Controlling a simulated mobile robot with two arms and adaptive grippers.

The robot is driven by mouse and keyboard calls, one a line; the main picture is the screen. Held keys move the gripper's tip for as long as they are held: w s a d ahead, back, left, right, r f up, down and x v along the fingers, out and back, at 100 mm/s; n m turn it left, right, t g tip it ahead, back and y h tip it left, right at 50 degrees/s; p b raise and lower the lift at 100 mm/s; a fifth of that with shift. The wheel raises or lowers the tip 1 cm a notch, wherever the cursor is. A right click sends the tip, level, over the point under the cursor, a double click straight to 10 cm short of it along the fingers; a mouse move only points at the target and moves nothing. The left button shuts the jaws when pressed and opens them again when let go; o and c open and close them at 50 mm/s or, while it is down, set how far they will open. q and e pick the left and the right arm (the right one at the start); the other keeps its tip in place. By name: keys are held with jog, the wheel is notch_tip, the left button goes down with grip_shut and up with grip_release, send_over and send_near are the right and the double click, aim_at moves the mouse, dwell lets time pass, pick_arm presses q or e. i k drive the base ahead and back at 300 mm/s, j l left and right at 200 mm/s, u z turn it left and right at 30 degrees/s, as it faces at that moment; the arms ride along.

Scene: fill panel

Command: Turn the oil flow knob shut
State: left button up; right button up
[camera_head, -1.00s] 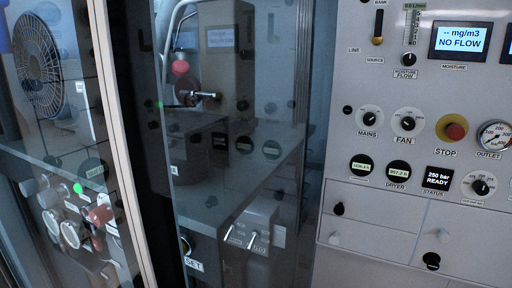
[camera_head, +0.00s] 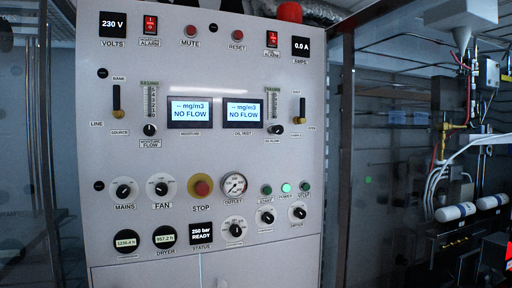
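The oil flow knob (camera_head: 273,130) is a small black round knob on the white control panel (camera_head: 170,75). It sits at the foot of the right-hand flow tube (camera_head: 273,104), right of the oil test display (camera_head: 242,113), which reads "NO FLOW". Its exact setting is too small to tell. A similar moisture flow knob (camera_head: 149,130) sits under the left flow tube (camera_head: 151,100). Neither of my grippers is in view, and nothing touches the knob.
Close to the oil flow knob is a lever with a brass tip (camera_head: 301,112). Below are a red stop button (camera_head: 202,187) on yellow, an outlet gauge (camera_head: 233,185) and several black dials. Glass-walled bays flank the panel. The space before it looks clear.

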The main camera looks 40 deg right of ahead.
aim_at(278, 129)
jog(key=l+z, duration=0.2)
jog(key=z, duration=0.2)
jog(key=l+z, duration=0.2)
jog(key=z, duration=0.15)
jog(key=l+z, duration=0.2)
jog(key=z, duration=0.2)
